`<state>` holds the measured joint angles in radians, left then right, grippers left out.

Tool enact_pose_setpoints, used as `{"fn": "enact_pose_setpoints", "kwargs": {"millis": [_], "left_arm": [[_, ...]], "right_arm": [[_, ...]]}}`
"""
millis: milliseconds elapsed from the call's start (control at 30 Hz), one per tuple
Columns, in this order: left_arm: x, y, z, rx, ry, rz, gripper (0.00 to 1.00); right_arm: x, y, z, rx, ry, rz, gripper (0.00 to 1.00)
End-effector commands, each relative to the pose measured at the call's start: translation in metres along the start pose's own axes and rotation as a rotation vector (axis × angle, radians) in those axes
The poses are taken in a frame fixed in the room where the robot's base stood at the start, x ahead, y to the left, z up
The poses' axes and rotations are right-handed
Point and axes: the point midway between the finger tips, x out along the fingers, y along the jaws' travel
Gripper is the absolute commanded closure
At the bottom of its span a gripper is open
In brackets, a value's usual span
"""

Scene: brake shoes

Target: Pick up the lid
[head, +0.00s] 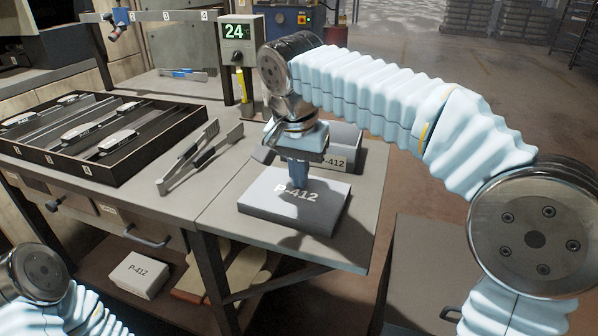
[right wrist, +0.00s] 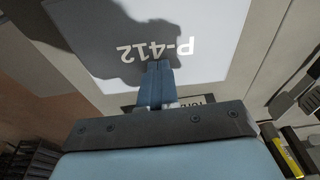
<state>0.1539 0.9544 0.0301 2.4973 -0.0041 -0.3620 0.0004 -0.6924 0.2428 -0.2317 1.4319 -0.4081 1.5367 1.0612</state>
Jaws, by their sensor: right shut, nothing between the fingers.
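The pale grey lid (head: 262,205), marked P-412 on top, lies flat on the near right part of the workbench. I cannot tell whether it rests on something or straight on the bench. My right gripper (head: 299,186) points down over the lid's far part, its fingers shut and empty. In the right wrist view the shut fingers (right wrist: 157,68) reach the P-412 print on the lid (right wrist: 215,50); I cannot tell whether they touch it. A grey box (head: 346,135) with a P-412 label stands just behind, partly hidden by my gripper. My left gripper is out of view.
A dark divided tray (head: 60,160) with several metal parts is at the left of the bench. Tongs (head: 190,160) lie between tray and lid. A post with a green display reading 24 (head: 238,35) stands behind. Another P-412 box (head: 138,275) is on the lower shelf.

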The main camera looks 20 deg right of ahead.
Motion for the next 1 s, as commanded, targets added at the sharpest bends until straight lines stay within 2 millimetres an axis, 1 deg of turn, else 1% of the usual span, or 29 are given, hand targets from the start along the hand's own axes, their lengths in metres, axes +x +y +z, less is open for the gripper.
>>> {"fn": "enact_pose_setpoints", "kwargs": {"millis": [33,67,167,267,400,500,600,900,1000], "left_arm": [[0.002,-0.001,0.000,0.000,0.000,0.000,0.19],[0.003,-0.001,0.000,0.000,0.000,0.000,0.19],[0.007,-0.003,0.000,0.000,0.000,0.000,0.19],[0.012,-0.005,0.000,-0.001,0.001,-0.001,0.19],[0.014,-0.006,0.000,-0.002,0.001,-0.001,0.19],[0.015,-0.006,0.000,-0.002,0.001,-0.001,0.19],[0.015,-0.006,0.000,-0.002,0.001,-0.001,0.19],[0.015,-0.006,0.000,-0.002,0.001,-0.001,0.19],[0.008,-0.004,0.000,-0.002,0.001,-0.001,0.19]], "right_arm": [[0.008,0.000,0.004,-0.004,-0.014,0.017,1.00],[0.008,0.000,0.006,-0.005,-0.014,0.017,1.00],[0.007,-0.001,0.019,-0.008,-0.016,0.017,1.00],[0.004,-0.001,0.043,-0.010,-0.016,0.015,1.00],[-0.003,-0.001,0.073,-0.010,-0.017,0.018,1.00],[-0.005,-0.001,0.087,-0.008,-0.017,0.019,1.00],[-0.006,0.000,0.093,-0.006,-0.017,0.020,1.00],[-0.007,0.000,0.093,-0.006,-0.017,0.021,1.00],[-0.014,0.000,0.092,-0.006,-0.017,0.021,1.00]]}}
